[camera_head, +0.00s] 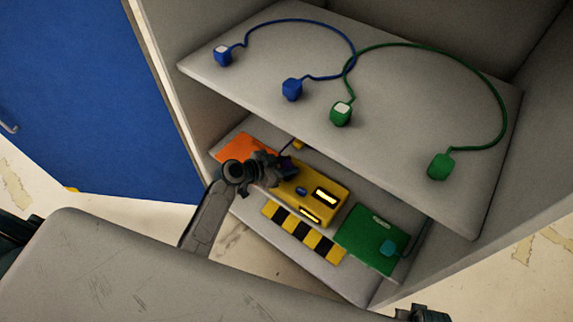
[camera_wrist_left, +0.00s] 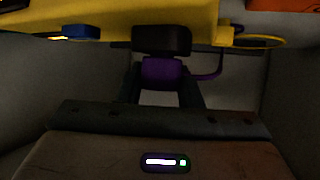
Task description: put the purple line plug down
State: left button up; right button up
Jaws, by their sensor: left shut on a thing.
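The purple plug (camera_wrist_left: 161,72) is between the fingers of my left gripper in the left wrist view, with a purple cable running off to its right. My left gripper (camera_wrist_left: 160,88) is shut on it. In the head view my left gripper (camera_head: 262,170) is at the lower shelf, over the orange panel and the left end of the yellow unit (camera_head: 325,197), and hides the plug. The yellow unit also shows in the left wrist view (camera_wrist_left: 205,20), close to the plug. Whether the plug touches anything beneath is hidden.
The upper shelf (camera_head: 270,62) overhangs the work area and carries blue plugs (camera_head: 292,90) and green plugs (camera_head: 438,166) on cords. On the lower shelf are the orange panel (camera_head: 240,146), a green panel (camera_head: 362,241) with a teal plug (camera_head: 390,247), and a black-yellow striped strip (camera_head: 303,231).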

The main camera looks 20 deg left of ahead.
pick_arm(q)
jog(key=o, duration=1)
